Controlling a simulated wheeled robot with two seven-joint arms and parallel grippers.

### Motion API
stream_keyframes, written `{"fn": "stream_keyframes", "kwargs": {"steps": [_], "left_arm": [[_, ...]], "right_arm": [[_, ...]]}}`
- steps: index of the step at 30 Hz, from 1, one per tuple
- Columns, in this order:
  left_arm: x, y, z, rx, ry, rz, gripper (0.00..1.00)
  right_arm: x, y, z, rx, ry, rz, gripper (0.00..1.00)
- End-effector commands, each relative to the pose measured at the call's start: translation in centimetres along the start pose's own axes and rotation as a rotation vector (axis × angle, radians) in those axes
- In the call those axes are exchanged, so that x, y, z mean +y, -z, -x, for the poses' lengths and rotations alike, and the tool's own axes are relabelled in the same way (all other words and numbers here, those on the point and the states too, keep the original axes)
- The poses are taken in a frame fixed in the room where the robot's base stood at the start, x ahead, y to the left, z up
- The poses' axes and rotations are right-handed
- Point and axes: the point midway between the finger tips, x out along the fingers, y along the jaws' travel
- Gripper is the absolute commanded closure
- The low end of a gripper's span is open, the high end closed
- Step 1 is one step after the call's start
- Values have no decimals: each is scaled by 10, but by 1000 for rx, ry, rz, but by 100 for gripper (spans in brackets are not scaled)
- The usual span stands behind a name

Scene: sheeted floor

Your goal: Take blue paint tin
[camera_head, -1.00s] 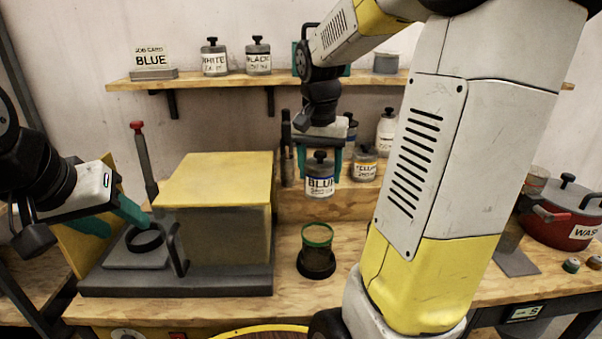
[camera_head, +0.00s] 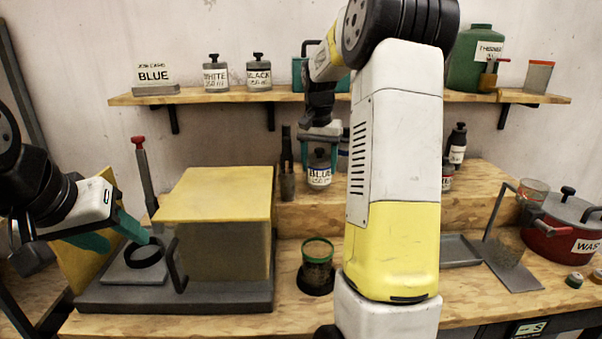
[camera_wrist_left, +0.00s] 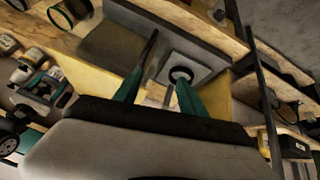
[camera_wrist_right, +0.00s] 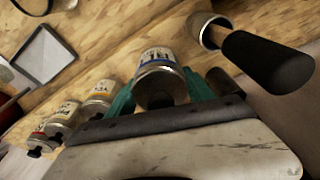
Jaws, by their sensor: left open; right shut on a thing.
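The blue paint tin (camera_head: 319,177), a small jar with a dark lid and a "BLUE" label, is upright at the stepped riser behind the bench. My right gripper (camera_head: 319,150) comes from above and is shut on it, one teal finger on each side. In the right wrist view the tin (camera_wrist_right: 158,58) sits between the fingers. I cannot tell whether its base touches the riser. My left gripper (camera_head: 122,232) is open and empty beside the yellow-topped box; its spread fingers (camera_wrist_left: 158,88) show in the left wrist view.
A dark-handled tool (camera_wrist_right: 265,60) stands close beside the held tin, and other labelled tins (camera_wrist_right: 97,98) stand on the other side. A green-rimmed cup (camera_head: 317,250) stands on the bench in front. The yellow-topped box (camera_head: 215,190) is at left; a red pot (camera_head: 560,235) is at right.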

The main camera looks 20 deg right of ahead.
Motion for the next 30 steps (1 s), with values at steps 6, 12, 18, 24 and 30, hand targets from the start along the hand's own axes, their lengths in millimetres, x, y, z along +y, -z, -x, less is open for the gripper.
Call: {"fn": "stream_keyframes", "kwargs": {"steps": [6,12,18,24,30], "left_arm": [[0,0,0,0,0,0,52],[0,0,0,0,0,0,52],[0,0,0,0,0,0,52],[0,0,0,0,0,0,52],[0,0,0,0,0,0,52]], "right_arm": [[-2,7,-17,-3,-1,0,99],[-2,5,-32,1,1,0,99],[-2,5,-33,2,1,0,99],[-2,4,-37,1,0,0,99],[-2,4,-38,0,0,0,18]]}}
